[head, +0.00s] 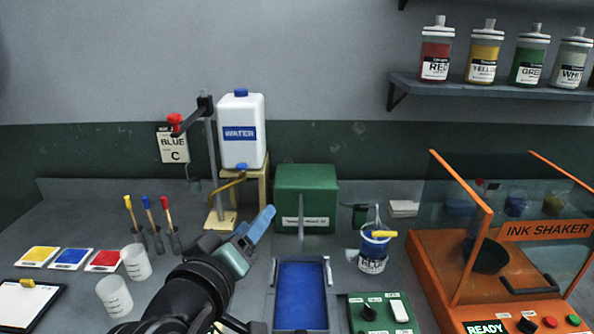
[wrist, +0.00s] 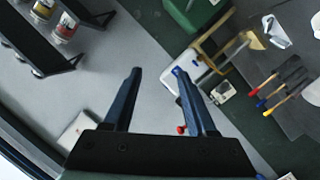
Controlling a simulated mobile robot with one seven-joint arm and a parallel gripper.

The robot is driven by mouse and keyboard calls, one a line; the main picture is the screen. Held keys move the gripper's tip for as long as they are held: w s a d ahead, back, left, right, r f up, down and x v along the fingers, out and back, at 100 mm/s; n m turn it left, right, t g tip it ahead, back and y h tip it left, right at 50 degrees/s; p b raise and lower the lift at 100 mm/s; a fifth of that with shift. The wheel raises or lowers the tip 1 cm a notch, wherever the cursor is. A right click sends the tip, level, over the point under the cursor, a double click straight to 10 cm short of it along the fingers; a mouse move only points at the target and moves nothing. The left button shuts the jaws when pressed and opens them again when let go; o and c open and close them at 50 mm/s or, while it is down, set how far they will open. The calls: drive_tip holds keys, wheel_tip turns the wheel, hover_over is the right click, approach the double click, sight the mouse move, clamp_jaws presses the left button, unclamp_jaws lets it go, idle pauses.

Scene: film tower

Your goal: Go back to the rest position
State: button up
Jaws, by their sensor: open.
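My gripper (head: 262,224) is raised over the bench in the head view, left of the blue tray, with its blue fingers pointing up and to the right. In the wrist view my gripper (wrist: 158,75) shows two dark blue fingers well apart, with nothing between them but grey wall behind. It is open and empty. In the head view one finger largely covers the other. My dark arm comes up from the bottom edge.
A white water container (head: 241,150) stands on a wooden stand behind my gripper. A green box (head: 306,185), a blue tray (head: 302,298), a blue ink pot (head: 373,262) and an orange ink shaker (head: 440,255) lie rightward. White cups (head: 114,297) and several brushes (head: 149,212) stand left.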

drive_tip(key=s+d+r+m+t+y+p, duration=0.1)
drive_tip(key=s+d+r+m+t, duration=0.15)
drive_tip(key=r, duration=0.75)
drive_tip(key=s+d+r+m+t+y+p, duration=0.1)
drive_tip(key=s+d+r+t, duration=0.15)
drive_tip(key=r, duration=0.85)
drive_tip(key=s+d+r+m+t+y+p, duration=0.1)
drive_tip(key=s+d+r+t+y, duration=0.1)
drive_tip(key=s+r+t, duration=0.4)
drive_tip(key=s+r, duration=0.5)
drive_tip(key=r, duration=0.3)
drive_tip(key=shift+r+m+t, duration=0.25)
drive_tip(key=shift+m+t, duration=0.05)
drive_tip(key=shift+m, duration=0.05)
drive_tip(key=shift+f, duration=0.15)
